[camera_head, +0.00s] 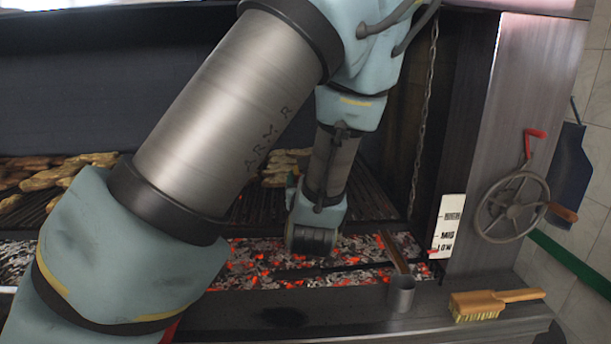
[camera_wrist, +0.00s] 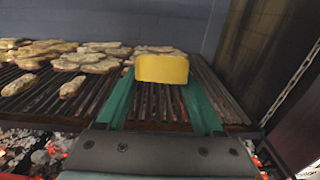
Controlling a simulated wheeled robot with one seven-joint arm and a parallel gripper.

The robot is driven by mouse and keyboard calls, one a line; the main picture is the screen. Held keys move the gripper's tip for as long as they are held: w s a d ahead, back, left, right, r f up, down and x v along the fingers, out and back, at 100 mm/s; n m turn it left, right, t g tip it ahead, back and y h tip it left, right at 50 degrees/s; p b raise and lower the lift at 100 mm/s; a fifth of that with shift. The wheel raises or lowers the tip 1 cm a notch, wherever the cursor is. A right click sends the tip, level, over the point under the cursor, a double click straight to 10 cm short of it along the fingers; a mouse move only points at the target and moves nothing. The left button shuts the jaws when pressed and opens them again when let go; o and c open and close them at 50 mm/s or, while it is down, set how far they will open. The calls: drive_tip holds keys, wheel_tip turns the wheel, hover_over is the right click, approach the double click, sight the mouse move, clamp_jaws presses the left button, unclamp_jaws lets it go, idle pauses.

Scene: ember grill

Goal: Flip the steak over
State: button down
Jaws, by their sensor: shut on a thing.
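In the wrist view, the two green fingers of my gripper (camera_wrist: 161,84) reach forward over the dark grill grate (camera_wrist: 150,106). They are shut on a yellow-sided thing (camera_wrist: 162,69) that spans between their tips. A tan, meat-like surface shows just above its yellow face; I cannot tell whether this is the steak or where the two parts join. Several browned pieces of meat (camera_wrist: 88,57) lie on the grate to the left, and they also show in the head view (camera_head: 48,175). My arm hides much of the grate there, and the fingertips are not visible.
Glowing coals (camera_head: 262,262) lie below the grate's front edge. A chain (camera_head: 424,120) hangs at right, near a handwheel (camera_head: 511,206). The grate's right part is largely bare.

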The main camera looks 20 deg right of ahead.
drive_tip(key=f, duration=0.1)
drive_tip(key=f+b, duration=0.1)
drive_tip(key=f, duration=0.2)
drive_tip(key=shift+w+d+f, duration=0.1)
drive_tip(key=shift+w+d, duration=0.1)
drive_tip(key=shift+w, duration=0.2)
drive_tip(key=c, duration=0.5)
unclamp_jaws()
drive_tip(key=shift+o, duration=0.2)
drive_tip(key=c, duration=0.3)
drive_tip(key=shift+c, duration=0.2)
drive_tip(key=shift+s, duration=0.1)
